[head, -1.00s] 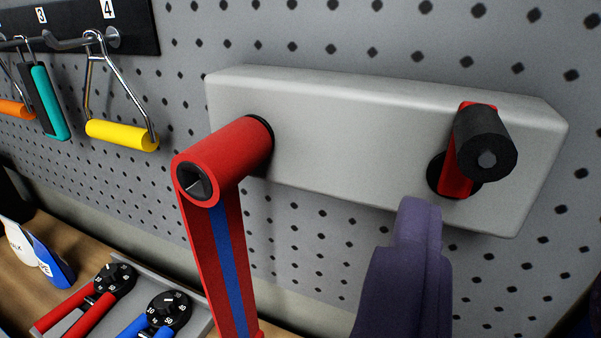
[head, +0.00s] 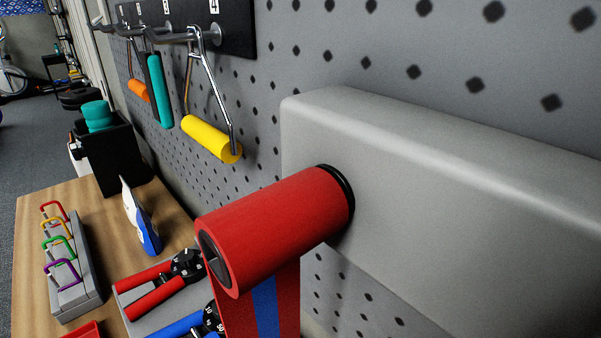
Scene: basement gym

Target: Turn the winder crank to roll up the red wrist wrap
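The red wrist wrap (head: 275,225) is wound on a spool that sticks out from the grey winder housing (head: 440,200) on the pegboard wall. Its loose end, red with a blue stripe (head: 267,310), hangs down from the spool and runs out of the bottom of the view. The black end of the spool core shows at the roll's near face. The winder crank is not in view; the housing runs off the right edge. My gripper is not in view.
A yellow handle (head: 211,138), a teal handle (head: 160,92) and an orange handle hang from hooks at upper left. Below, a wooden bench (head: 105,215) holds hand grippers (head: 160,285), a blue-and-white bag (head: 142,222), a grey rack of coloured shackles and a black box.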

